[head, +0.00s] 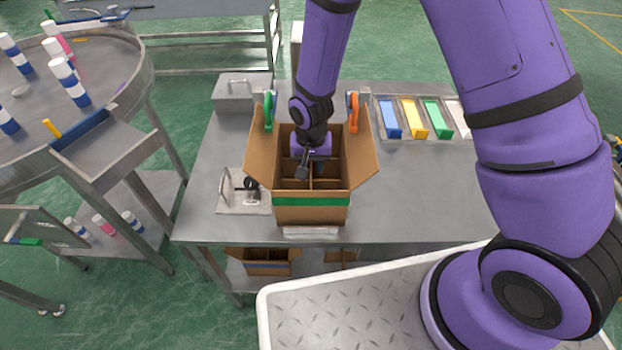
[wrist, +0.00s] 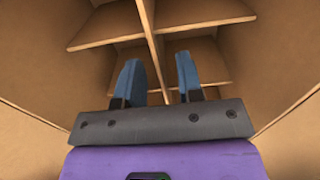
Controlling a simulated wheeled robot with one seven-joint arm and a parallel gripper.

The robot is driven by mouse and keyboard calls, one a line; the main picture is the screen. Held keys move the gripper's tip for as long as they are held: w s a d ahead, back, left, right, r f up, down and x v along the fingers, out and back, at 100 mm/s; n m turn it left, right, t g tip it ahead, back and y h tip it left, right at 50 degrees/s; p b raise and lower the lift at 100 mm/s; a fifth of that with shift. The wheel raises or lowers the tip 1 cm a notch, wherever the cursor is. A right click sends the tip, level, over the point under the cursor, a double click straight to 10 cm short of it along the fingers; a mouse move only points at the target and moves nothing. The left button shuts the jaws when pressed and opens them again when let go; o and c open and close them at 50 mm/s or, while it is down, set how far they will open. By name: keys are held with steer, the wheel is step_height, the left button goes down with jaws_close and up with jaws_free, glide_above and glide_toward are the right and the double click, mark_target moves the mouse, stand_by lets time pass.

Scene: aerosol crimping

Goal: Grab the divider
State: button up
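The cardboard divider (wrist: 208,18) is a set of crossed brown panels inside the open cardboard box (head: 312,212). In the head view the divider (head: 326,183) shows partly behind my arm. My gripper (wrist: 158,68) points down into the box, its two blue-grey fingers apart. In the wrist view one divider panel runs between the fingers, with a finger on each side and gaps visible. The gripper (head: 304,166) also shows in the head view, inside the box walls. The lower part of the divider is hidden.
The box flaps stand open, with a green clip (head: 268,112) and an orange clip (head: 353,112) behind. Coloured trays (head: 412,118) lie at the back right of the steel table (head: 420,205). A small fixture (head: 243,192) stands left. The table's right side is clear.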

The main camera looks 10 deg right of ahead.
steer(key=shift+f, duration=1.35)
jaws_close()
